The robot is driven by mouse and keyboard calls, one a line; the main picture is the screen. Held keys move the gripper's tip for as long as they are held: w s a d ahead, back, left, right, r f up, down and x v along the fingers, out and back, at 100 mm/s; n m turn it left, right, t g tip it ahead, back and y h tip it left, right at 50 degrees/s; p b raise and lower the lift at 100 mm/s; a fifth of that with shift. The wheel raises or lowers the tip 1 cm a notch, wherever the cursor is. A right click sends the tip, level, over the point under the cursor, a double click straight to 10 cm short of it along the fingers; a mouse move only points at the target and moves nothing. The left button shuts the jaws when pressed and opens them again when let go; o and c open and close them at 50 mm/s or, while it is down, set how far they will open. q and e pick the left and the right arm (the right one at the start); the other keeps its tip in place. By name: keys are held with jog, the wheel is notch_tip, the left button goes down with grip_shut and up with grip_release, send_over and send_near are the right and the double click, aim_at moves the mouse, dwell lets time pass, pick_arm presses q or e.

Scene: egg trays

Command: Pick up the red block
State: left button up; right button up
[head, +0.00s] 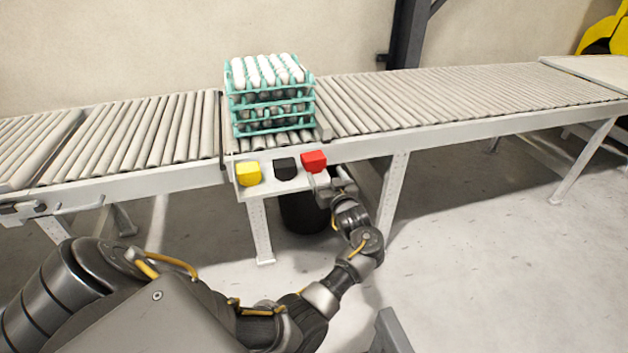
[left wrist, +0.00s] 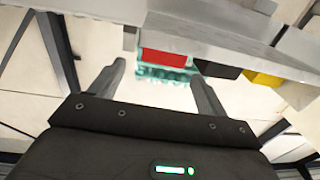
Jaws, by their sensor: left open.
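The red block (head: 313,160) sits at the right end of a small white shelf (head: 262,190) on the conveyor's front side. A black block (head: 285,169) and a yellow block (head: 248,173) stand to its left. My left gripper (head: 326,184) is just in front of and below the red block, apart from it. In the left wrist view my left gripper (left wrist: 158,72) is open and empty, and the red block (left wrist: 163,58) shows ahead between its fingers. The black block (left wrist: 216,69) is beside the right finger there. My right gripper is not in view.
A stack of teal egg trays (head: 272,130) with white eggs stands on the roller conveyor (head: 430,103) behind the blocks. A dark bin (head: 303,213) stands under the shelf. Conveyor legs (head: 393,193) rise nearby.

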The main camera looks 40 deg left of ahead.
aim_at(313, 159)
pick_arm(q)
jog(key=shift+s+f+n+g, duration=0.3)
jog(key=shift+s+f, duration=0.05)
jog(key=shift+s, duration=0.1)
jog(key=shift+r+x, duration=0.2)
jog(key=shift+x, duration=2.55)
jog(key=shift+r+x, duration=0.2)
jog(key=shift+x, duration=2.55)
jog(key=shift+d, duration=0.1)
jog(key=c, duration=0.9)
